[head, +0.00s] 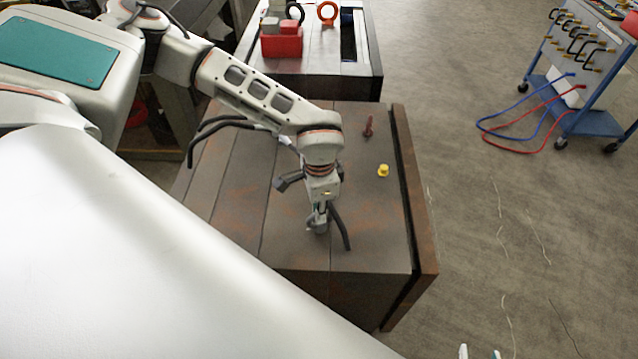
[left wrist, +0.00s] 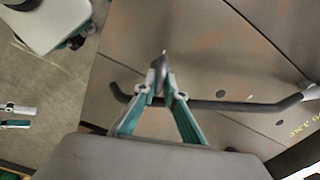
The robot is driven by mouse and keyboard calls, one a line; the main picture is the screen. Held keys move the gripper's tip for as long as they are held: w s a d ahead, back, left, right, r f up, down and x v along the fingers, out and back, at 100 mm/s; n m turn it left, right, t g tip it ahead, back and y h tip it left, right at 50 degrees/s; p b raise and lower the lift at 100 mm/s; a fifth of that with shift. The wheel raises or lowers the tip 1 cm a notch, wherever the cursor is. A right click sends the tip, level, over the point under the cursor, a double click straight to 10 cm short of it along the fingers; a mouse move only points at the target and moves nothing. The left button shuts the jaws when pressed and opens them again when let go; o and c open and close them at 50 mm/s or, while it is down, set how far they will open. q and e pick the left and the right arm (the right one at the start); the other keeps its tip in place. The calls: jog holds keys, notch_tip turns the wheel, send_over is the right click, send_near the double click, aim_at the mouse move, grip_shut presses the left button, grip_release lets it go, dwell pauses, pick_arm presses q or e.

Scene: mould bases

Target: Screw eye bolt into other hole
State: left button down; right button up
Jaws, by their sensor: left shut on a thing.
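My left gripper (head: 318,222) points down over the near part of the brown mould base (head: 235,210). In the left wrist view its teal-lined fingers (left wrist: 161,92) are closed together on a small grey piece (left wrist: 158,66), which looks like the eye bolt; its lower end is hidden. A dark bar with bent ends (left wrist: 235,106) lies across behind the fingers; the head view also shows it (head: 341,230). I cannot tell whether it passes through the piece. My right gripper (head: 480,353) is open and empty, off the base's near right.
A reddish-brown pin (head: 368,127) and a yellow piece (head: 384,170) stand on the base's right part. A second block (head: 340,82) behind carries a red box (head: 281,42) and an orange ring (head: 327,13). A blue trolley (head: 575,70) with hoses stands at far right.

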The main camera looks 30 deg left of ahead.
pick_arm(q)
jog(key=shift+s+f+m, duration=0.15)
jog(key=shift+m, duration=0.25)
jog(key=c, duration=2)
grip_release()
jog(key=shift+r, duration=2.65)
jog(key=shift+w, duration=0.2)
